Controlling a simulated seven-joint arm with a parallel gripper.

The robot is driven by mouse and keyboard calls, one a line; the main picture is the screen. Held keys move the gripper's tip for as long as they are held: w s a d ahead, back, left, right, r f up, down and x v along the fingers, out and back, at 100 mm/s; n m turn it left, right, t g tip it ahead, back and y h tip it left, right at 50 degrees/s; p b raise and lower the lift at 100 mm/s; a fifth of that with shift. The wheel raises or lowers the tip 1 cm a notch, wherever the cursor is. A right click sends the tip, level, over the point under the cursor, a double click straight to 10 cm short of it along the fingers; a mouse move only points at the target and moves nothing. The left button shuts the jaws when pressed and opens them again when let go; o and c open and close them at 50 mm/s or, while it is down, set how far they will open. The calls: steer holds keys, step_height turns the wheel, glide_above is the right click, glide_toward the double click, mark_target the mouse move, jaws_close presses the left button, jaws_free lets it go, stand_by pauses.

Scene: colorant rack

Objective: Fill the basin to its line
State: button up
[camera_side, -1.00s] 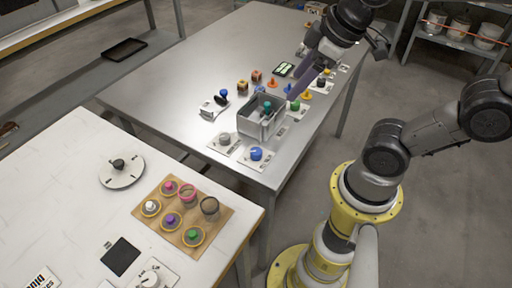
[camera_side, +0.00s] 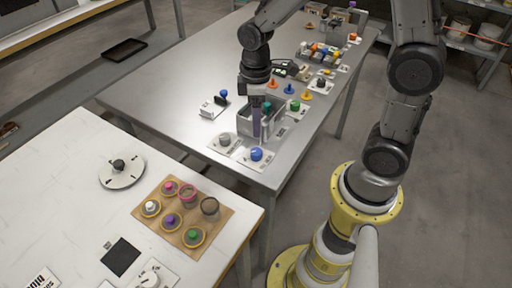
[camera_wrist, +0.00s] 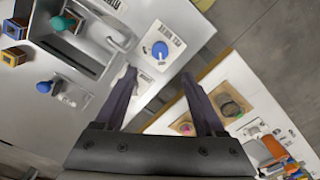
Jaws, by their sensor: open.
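The grey rectangular basin (camera_side: 243,122) sits near the front corner of the metal table. A teal-topped piece (camera_side: 266,107) shows in it; the fill line and any liquid level cannot be made out. In the wrist view, the basin (camera_wrist: 72,58) is at the upper left. A blue knob on a white plate (camera_side: 257,154) stands in front of the basin, also in the wrist view (camera_wrist: 160,50).
A grey knob (camera_side: 224,139) stands left of the blue one. A green knob (camera_side: 294,105) and small coloured cones (camera_side: 289,89) stand behind to the right. The white bench holds a wooden board (camera_side: 227,218) with several coloured pots. The metal table's left part is clear.

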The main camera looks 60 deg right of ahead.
mark_target(256, 151)
step_height(256, 151, down, 11)
steer(key=shift+f, duration=0.1)
stand_by(0.3)
jaws_close()
